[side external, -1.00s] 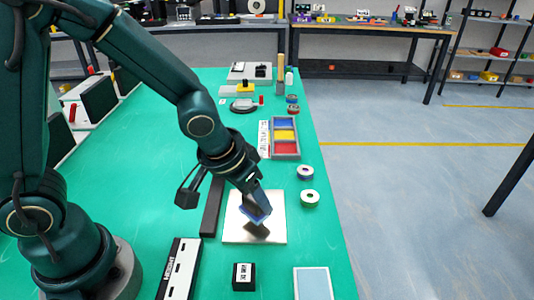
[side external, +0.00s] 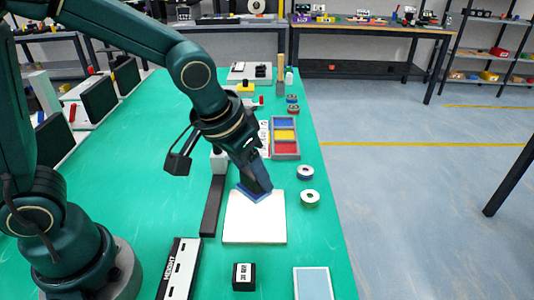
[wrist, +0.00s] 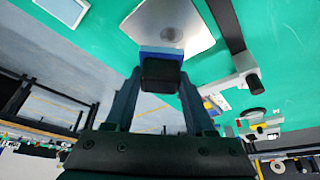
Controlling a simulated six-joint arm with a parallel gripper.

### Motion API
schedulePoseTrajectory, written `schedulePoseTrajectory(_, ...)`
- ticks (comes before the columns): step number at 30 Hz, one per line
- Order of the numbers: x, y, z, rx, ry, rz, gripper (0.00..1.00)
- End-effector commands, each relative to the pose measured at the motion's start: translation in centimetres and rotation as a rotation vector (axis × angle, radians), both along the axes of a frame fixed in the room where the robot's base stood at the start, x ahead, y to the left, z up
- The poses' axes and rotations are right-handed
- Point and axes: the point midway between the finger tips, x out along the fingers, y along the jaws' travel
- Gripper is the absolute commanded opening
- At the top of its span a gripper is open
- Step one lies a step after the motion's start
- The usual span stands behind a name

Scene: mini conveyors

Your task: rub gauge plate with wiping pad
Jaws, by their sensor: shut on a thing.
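The gauge plate (side external: 254,222) is a pale, shiny square lying on the green table; it also shows in the wrist view (wrist: 184,25). My gripper (side external: 258,178) is shut on the wiping pad, which has a dark block on top and a blue underside (side external: 250,194). The pad is at the far edge of the plate in the side view; whether it touches the plate is hard to tell. In the wrist view the dark block of the pad (wrist: 161,74) sits between my two fingers, with the blue layer beyond it.
A dark bar (side external: 212,207) lies along the plate's left side. A tray with blue, yellow and red sections (side external: 285,148) is beyond it. Two tape rolls, one of them green (side external: 309,197), stand to the right. A small black block (side external: 243,276) and a height gauge box (side external: 180,268) are nearer.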

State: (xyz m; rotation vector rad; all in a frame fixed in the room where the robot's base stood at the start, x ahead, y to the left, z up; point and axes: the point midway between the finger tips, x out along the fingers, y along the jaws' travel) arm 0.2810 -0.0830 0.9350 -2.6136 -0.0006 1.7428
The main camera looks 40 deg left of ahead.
Motion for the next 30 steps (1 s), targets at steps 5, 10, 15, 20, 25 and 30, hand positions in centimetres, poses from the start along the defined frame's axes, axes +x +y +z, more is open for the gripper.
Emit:
schedulePoseTrajectory(5,0.0,0.0,0.0,0.000,0.000,0.000,0.10)
schedulePoseTrajectory(10,0.0,0.0,-0.1,0.000,0.000,0.000,0.10)
schedulePoseTrajectory(15,0.0,0.0,-0.8,0.001,0.002,0.000,0.10)
schedulePoseTrajectory(20,-0.1,0.0,-2.1,0.002,0.003,0.000,0.10)
schedulePoseTrajectory(25,0.0,0.0,-3.7,0.003,0.003,0.000,0.10)
schedulePoseTrajectory(30,-0.1,0.0,-5.2,0.000,0.003,-0.001,0.10)
